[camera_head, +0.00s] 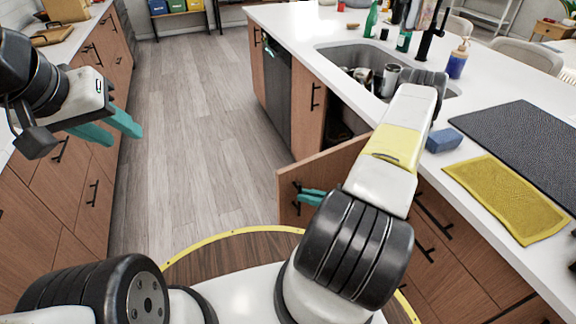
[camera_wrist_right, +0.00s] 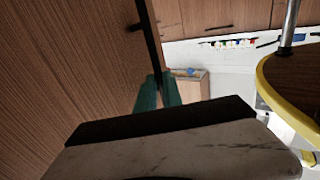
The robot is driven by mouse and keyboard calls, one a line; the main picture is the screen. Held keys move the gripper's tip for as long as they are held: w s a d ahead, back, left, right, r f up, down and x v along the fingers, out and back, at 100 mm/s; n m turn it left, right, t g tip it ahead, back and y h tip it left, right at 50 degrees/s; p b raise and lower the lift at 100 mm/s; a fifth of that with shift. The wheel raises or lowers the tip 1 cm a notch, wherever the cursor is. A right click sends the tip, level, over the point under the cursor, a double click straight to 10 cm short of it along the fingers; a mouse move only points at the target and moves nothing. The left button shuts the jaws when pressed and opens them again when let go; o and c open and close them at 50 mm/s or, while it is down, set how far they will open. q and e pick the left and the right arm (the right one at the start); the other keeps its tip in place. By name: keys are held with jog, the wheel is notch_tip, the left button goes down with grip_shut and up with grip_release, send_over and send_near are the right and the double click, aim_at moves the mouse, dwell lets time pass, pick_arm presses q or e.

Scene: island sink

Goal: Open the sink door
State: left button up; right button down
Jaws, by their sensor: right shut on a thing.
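The wooden sink door (camera_head: 335,165) under the counter stands partly open, swung out toward me, with a dark gap behind it. Its black handle (camera_head: 296,190) is near the door's free edge. My right gripper (camera_head: 312,197) is at this handle, its green fingers partly hidden by my own arm. In the right wrist view its fingers (camera_wrist_right: 160,90) are close together around the dark bar by the door edge; the exact contact is hard to see. My left gripper (camera_head: 115,130) is open and empty, in the air at the left, away from the sink door.
The sink (camera_head: 370,65) holds dishes. A dishwasher (camera_head: 277,90) is left of the cabinet. A blue sponge (camera_head: 443,140) and a yellow cloth (camera_head: 505,195) lie on the white counter. Drawers line the left side. The floor (camera_head: 205,120) between is clear.

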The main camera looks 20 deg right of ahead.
jog(key=shift+s+d+r, duration=0.1)
jog(key=shift+s+d, duration=0.05)
jog(key=shift+d, duration=0.3)
jog(key=c, duration=1.5)
grip_release()
jog(key=shift+d, duration=0.1)
